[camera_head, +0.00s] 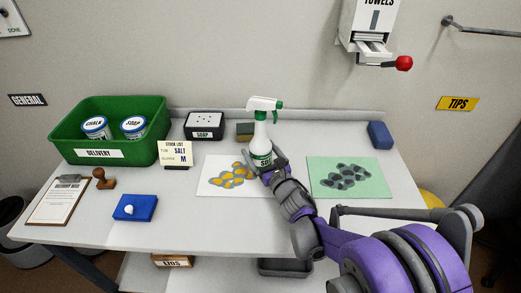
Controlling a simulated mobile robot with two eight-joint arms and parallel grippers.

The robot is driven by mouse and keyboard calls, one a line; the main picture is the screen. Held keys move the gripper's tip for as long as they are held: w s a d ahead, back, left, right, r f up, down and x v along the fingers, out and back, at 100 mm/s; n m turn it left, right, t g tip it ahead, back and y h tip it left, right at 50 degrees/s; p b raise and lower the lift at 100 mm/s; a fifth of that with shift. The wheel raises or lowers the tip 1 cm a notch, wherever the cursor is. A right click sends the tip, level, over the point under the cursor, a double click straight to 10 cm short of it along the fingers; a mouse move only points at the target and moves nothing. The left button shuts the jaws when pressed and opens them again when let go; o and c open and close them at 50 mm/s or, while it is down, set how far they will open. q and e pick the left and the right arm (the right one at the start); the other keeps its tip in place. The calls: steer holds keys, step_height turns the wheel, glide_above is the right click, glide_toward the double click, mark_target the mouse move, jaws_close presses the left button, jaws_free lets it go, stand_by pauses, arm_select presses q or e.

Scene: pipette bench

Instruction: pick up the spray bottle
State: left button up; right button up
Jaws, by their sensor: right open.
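The spray bottle (260,136) stands upright near the back middle of the bench. It is white with a green collar, a white and green trigger head and a label on its lower body. My right gripper (266,168) is at the front of the bottle's lower part, and its jaws are open. The gripper hides the bottle's base, so I cannot tell whether it touches the bottle. My left gripper is not in view.
A white sheet with yellow shapes (213,185) and a green sheet with dark shapes (373,188) lie on either side. A green delivery bin (150,112), a black soap box (205,120), a sponge (244,131) and a stock list card (174,154) stand left. A blue block (380,135) sits back right.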

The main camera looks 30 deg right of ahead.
steer(key=shift+w+d, duration=0.15)
steer(key=shift+w, duration=1.3)
jaws_close()
